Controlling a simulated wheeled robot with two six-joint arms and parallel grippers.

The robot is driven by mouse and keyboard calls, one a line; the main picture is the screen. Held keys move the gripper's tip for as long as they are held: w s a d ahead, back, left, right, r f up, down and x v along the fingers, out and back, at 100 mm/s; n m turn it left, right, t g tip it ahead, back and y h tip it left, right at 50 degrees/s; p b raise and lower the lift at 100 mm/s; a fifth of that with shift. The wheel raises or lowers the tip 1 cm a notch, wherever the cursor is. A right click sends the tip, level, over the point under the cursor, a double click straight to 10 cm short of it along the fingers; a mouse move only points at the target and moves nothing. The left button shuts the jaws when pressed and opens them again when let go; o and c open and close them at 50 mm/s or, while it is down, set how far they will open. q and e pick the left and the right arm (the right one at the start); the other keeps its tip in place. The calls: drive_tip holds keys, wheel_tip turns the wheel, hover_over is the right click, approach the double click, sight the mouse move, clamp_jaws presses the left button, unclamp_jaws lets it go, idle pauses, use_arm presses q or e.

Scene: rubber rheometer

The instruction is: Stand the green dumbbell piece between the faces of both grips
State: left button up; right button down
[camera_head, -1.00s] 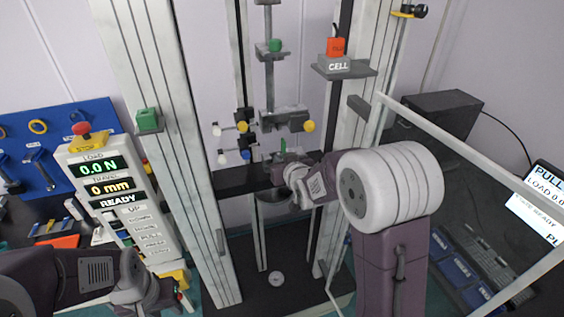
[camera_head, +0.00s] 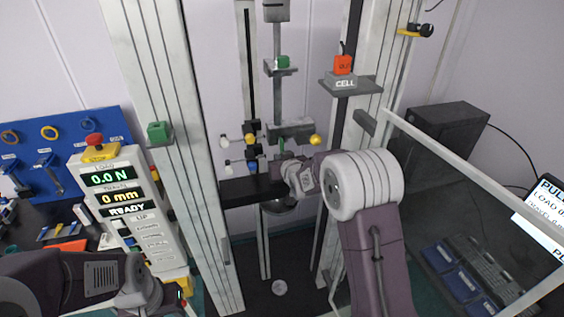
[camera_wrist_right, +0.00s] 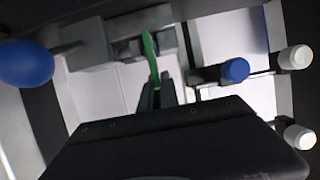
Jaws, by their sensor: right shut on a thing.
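The green dumbbell piece (camera_head: 281,147) stands roughly upright in my right gripper (camera_head: 284,166), just below the upper grip (camera_head: 291,130), a grey block with a yellow knob. In the right wrist view the green piece (camera_wrist_right: 150,58) rises, slightly tilted, from the closed fingers (camera_wrist_right: 156,92). Its top end overlaps the grey jaws (camera_wrist_right: 140,35); I cannot tell whether it lies between the faces. The lower grip is mostly hidden behind my right gripper; a blue knob (camera_head: 252,167) shows beside it. My left gripper (camera_head: 168,296) is low at the left, its fingers unclear.
Frame columns (camera_head: 175,130) flank the grips. A clear guard with a pale rail (camera_head: 455,150) stands at the right. The control panel (camera_head: 122,190) reads 0.0 N, 0 mm, READY. White and blue knobs (camera_wrist_right: 235,69) stick out near my right fingers.

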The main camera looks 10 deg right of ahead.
drive_tip(key=shift+w, duration=1.8)
drive_tip(key=shift+f, duration=0.1)
drive_tip(key=shift+f+b, duration=0.15)
drive_tip(key=shift+b, duration=0.2)
drive_tip(key=c, duration=1.5)
unclamp_jaws()
drive_tip(key=shift+s, duration=0.1)
